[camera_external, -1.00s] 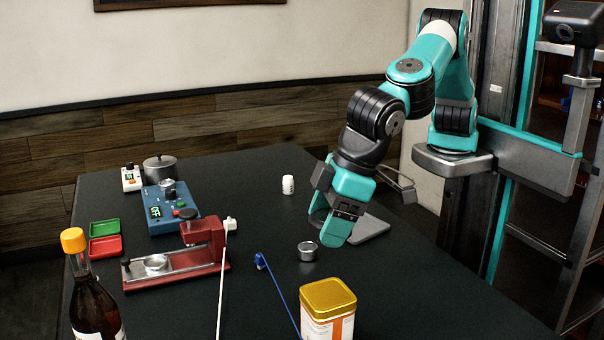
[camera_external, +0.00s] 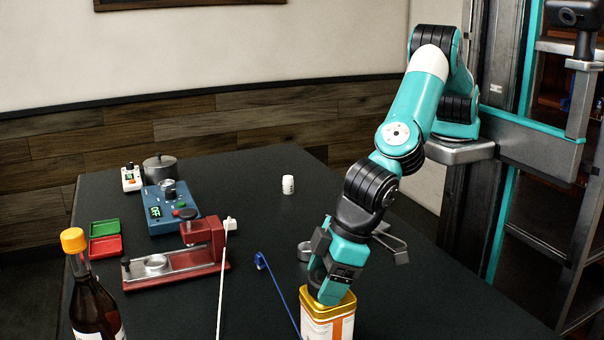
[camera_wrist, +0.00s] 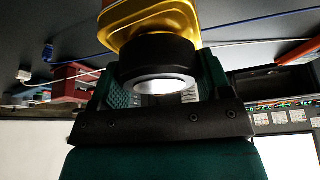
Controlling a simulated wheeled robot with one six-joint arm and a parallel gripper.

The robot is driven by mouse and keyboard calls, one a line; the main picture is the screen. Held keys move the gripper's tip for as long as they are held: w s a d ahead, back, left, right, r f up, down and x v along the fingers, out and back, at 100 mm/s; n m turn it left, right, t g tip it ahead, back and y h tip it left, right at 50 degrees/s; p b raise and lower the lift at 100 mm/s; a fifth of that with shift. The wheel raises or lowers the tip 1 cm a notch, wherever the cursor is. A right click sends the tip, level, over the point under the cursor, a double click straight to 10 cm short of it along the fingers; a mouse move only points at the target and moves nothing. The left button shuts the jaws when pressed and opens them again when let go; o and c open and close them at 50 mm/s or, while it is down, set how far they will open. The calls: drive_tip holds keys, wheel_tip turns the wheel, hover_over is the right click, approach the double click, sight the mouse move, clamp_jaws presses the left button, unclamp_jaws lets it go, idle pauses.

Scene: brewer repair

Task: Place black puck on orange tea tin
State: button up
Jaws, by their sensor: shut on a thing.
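The orange tea tin (camera_external: 326,322), with a gold lid and a white and orange label, stands upright at the front edge of the external view. My gripper (camera_external: 328,288) is right over its lid and hides part of it. In the wrist view my gripper (camera_wrist: 160,80) is shut on the black puck (camera_wrist: 155,50), a short black cylinder with a bright metal face. The puck is right at the gold lid (camera_wrist: 150,18); whether it touches cannot be told. In the external view the fingers hide the puck.
A small metal cup (camera_external: 304,251) stands behind the gripper, partly hidden.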

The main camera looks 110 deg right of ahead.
drive_tip(key=shift+f, duration=0.2)
drive_tip(key=o, duration=1.1)
drive_tip(key=shift+r, duration=0.2)
